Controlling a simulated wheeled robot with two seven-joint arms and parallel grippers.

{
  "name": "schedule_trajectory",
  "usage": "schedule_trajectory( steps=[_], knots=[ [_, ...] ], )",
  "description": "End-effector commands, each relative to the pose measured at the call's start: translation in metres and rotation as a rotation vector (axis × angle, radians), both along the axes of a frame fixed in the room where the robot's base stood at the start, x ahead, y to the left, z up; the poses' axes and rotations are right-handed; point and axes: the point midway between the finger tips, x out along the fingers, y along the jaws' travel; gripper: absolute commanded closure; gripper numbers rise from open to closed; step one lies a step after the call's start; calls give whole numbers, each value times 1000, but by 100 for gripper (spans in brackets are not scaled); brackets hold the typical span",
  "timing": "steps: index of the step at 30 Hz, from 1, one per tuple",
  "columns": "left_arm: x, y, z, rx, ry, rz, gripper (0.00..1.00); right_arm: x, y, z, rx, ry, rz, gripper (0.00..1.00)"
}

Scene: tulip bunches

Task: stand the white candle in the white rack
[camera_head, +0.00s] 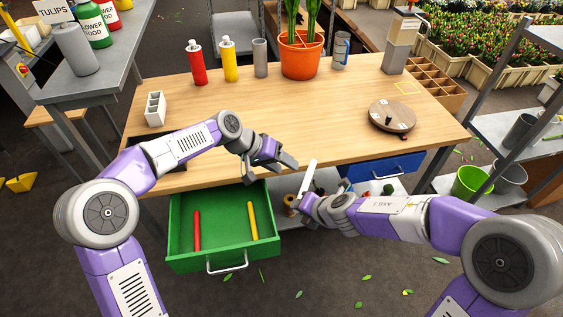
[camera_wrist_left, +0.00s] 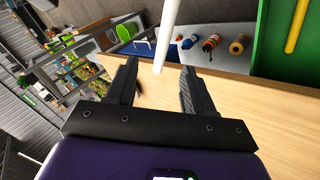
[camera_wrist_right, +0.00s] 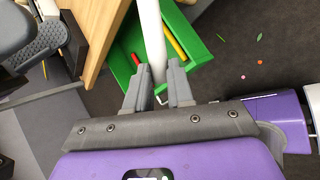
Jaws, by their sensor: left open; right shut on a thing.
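The white candle (camera_head: 309,177) is held tilted in my right gripper (camera_head: 303,199), in front of the table's front edge. In the right wrist view the candle (camera_wrist_right: 151,32) runs up from between the shut fingers (camera_wrist_right: 160,76). My left gripper (camera_head: 284,161) is open beside the candle's upper part. In the left wrist view the candle (camera_wrist_left: 170,28) has its end between the open fingertips (camera_wrist_left: 160,70); I cannot tell whether they touch it. The white rack (camera_head: 155,108) stands at the left of the tabletop, with openings in it, away from both grippers.
An open green drawer (camera_head: 219,247) holds a red candle (camera_head: 197,231) and a yellow candle (camera_head: 252,221). Bottles and an orange pot (camera_head: 300,58) line the table's back. A round wooden stand (camera_head: 392,117) is at right. The table's middle is clear.

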Motion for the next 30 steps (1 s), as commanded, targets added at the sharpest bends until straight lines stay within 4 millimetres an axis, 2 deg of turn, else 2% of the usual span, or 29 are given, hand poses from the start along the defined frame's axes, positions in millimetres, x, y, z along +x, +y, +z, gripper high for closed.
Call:
schedule_trajectory(
  steps=[2,5,21,30],
  knots=[
    [1,-1,5,1,-10,-12,47,0,0,0,1,-1,0,100],
    [2,-7,0,2,-9,-16,47,0,0,0,1,-1,0,100],
    [16,-67,-71,2,-8,-14,47,0,0,1,0,-2,0,100],
    [19,-76,-83,3,-10,-12,47,0,0,1,0,-2,0,100]
  ],
)
